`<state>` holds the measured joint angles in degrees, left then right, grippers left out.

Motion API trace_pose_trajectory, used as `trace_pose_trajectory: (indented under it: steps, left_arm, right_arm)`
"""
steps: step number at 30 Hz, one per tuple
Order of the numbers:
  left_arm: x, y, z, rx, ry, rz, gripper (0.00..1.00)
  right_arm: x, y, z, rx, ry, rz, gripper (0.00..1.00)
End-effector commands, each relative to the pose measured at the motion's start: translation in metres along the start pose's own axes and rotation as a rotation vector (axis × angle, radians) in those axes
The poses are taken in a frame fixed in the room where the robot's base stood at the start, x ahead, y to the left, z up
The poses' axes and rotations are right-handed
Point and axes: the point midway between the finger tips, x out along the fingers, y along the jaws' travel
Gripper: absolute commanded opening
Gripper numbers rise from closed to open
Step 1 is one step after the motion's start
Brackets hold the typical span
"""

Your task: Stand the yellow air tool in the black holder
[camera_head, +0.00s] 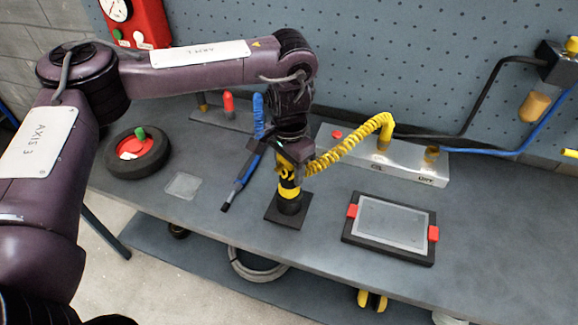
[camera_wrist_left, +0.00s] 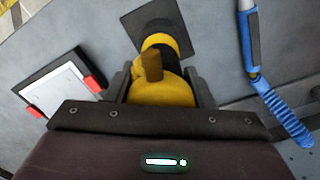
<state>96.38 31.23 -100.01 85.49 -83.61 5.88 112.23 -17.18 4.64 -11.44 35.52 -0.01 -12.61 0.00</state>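The yellow air tool (camera_head: 290,191) stands about upright at the black holder (camera_head: 284,218), which has a square base on the bench. Its lower end appears to be inside the holder's cup. My left gripper (camera_head: 287,167) is above the holder, around the tool's upper part. In the left wrist view the tool's yellow body (camera_wrist_left: 160,93) fills the space between the two dark fingers, which look closed against it. The holder's square base (camera_wrist_left: 180,15) shows beyond the tool. My right gripper is not in view.
A yellow coiled hose (camera_head: 350,143) runs from the tool to a grey manifold box (camera_head: 410,165). A blue tool (camera_head: 241,180) lies left of the holder. A black tray with red clips (camera_head: 390,250) is to the right. A black wheel (camera_head: 122,168) is further left.

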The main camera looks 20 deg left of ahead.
Motion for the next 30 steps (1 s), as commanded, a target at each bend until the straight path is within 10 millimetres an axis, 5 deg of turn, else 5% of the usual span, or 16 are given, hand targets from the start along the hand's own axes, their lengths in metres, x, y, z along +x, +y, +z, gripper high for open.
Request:
trace_pose_trajectory:
  steps: [4, 14, 30]
  left_arm:
    - [0.0, 0.0, 0.0, 0.0, -0.001, 0.0, 0.66]
    - [-0.003, 0.0, 0.001, 0.001, -0.003, 0.0, 0.66]
    - [-0.075, 0.0, 0.0, 0.001, -0.001, -0.002, 0.66]
  right_arm:
    - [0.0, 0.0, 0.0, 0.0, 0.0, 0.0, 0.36]
    - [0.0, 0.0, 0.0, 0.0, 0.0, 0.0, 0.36]
    - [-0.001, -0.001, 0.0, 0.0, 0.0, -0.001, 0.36]
